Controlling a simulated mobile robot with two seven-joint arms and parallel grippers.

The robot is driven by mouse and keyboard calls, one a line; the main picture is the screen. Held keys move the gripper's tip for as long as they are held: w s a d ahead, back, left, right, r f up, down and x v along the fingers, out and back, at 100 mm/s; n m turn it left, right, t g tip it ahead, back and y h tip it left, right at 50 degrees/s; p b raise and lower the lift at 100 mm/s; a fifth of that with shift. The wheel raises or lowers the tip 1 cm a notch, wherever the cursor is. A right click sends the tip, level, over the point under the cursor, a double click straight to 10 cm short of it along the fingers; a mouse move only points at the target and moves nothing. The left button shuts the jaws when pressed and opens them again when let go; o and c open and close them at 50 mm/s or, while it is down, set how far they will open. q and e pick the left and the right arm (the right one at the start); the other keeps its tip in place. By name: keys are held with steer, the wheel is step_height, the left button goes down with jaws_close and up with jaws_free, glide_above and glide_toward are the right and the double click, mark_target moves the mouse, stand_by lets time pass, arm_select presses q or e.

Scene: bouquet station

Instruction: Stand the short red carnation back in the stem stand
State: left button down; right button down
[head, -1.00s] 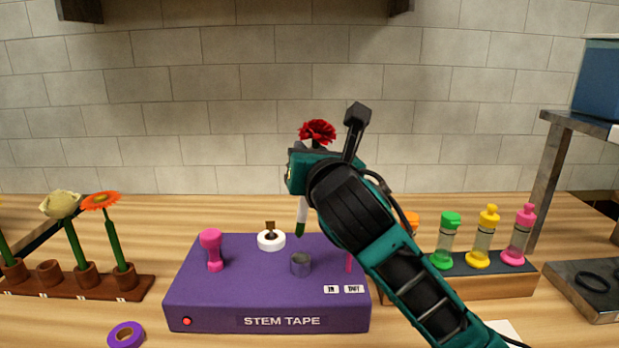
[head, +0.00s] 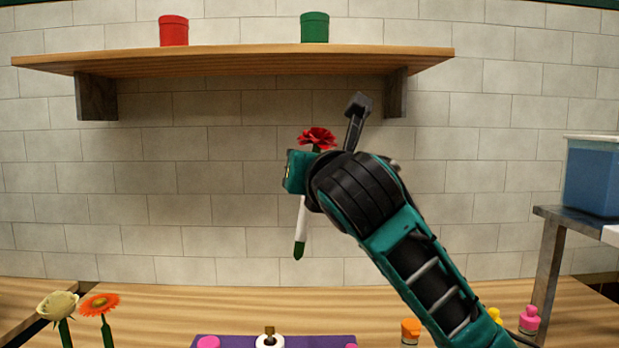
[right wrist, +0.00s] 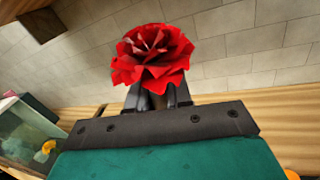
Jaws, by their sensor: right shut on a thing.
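The short red carnation (head: 317,137) is held upright in my right gripper (head: 303,170), well above the purple stem tape station (head: 318,340). White wrap (head: 301,215) covers part of its stem, and the green tip hangs free below. In the right wrist view the red bloom (right wrist: 154,57) stands just beyond the fingers (right wrist: 158,98), which are closed around the stem and partly hidden by the bloom. The stem stand itself is below the head view; a cream flower (head: 57,306) and an orange flower (head: 99,304) rise at lower left. My left gripper is not in view.
A wooden shelf (head: 240,58) with a red canister (head: 173,30) and a green canister (head: 315,27) hangs on the back wall. A blue bin (head: 592,178) stands on a side rack at right. Capped bottles (head: 411,330) show at lower right. Space left of the carnation is clear.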

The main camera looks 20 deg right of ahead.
mark_target(309, 143)
steer(key=shift+r, duration=1.8)
steer(key=shift+f, duration=0.1)
